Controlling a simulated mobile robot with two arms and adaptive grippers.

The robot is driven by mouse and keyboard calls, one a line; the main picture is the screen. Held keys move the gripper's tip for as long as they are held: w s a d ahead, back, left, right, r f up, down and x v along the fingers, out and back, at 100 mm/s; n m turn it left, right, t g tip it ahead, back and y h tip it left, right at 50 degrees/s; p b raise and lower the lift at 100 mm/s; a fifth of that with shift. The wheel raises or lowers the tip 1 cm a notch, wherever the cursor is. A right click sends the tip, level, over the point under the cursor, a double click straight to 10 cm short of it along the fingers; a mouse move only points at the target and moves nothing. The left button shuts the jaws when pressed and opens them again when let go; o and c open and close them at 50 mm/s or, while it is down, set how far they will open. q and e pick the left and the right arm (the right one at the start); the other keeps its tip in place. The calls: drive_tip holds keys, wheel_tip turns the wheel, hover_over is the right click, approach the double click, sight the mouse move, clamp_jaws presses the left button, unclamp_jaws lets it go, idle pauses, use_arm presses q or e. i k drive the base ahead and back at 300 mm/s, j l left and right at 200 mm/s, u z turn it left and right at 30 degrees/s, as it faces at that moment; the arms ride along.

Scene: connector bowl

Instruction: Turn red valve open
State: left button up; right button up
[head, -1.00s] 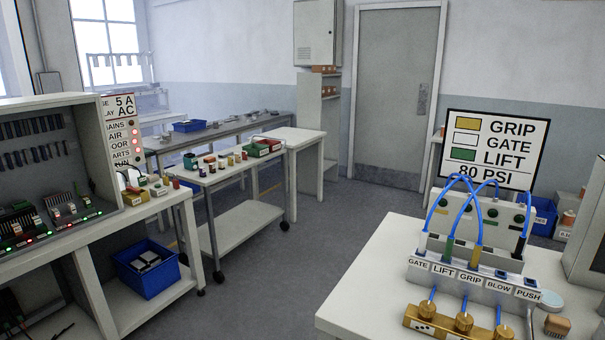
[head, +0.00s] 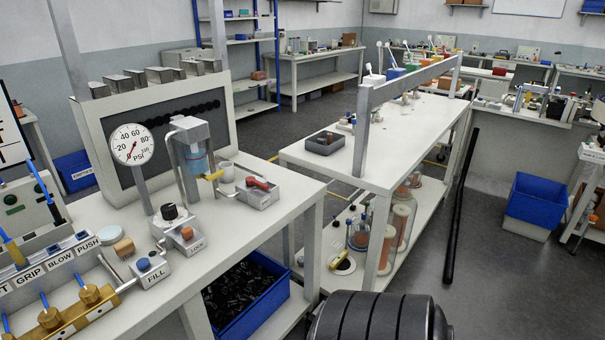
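A red lever handle (head: 257,183), which looks like the red valve, lies on top of a small grey box (head: 262,198) near the right end of the white bench. The lever's exact setting is too small to read. Beside it, to the left, a clear blue-tinted filter bowl in a grey stand (head: 193,158) has a yellow lever (head: 211,176) low on its right side. A round pressure gauge (head: 134,145) marked PSI stands on a post further left. Neither gripper shows; only a dark ribbed part of my arm is at the bottom edge.
A LOCK block with a red button (head: 187,233) and a FILL block (head: 151,268) sit at the bench front. Brass fittings (head: 90,294) are at left. A blue bin (head: 246,293) is under the bench. A second table (head: 400,120) stands right; floor beyond is open.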

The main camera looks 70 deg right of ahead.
sight(251, 180)
drive_tip(key=z, duration=1.85)
